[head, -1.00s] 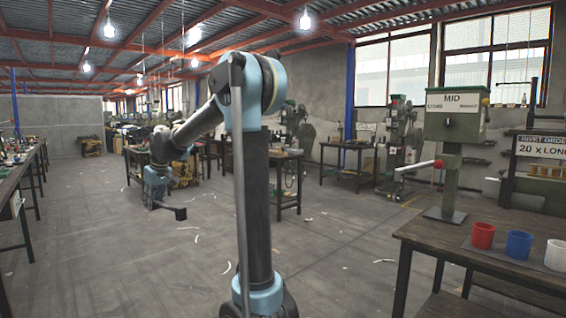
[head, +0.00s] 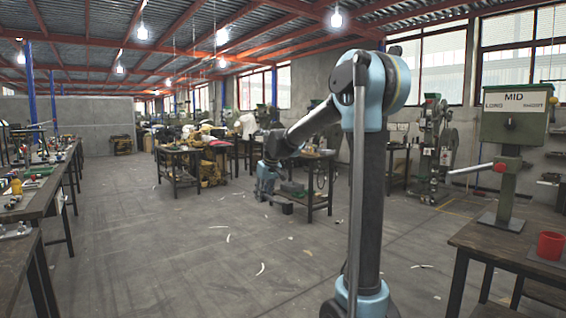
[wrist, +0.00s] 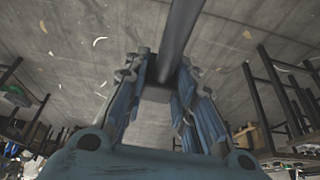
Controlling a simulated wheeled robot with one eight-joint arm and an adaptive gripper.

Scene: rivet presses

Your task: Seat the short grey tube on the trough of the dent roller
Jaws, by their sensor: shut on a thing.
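My gripper (wrist: 158,75) is seen from behind in the wrist view, with its two ribbed blue-grey fingers closed on a dark grey tube (wrist: 181,32). The tube runs from between the fingertips toward the top edge, and its far end is out of the picture. In the head view my gripper (head: 268,185) hangs low above the open floor, left of my upright arm link. A small dark piece at its lower end is too small to make out. I cannot pick out the dent roller or its trough in either view.
A long bench (head: 45,185) with tools and small parts runs along the left. A green MID press (head: 514,112) and a red cup (head: 550,246) stand on a bench at the right. Cluttered tables (head: 180,150) stand behind. The middle floor (head: 180,260) is open, with scattered light scraps.

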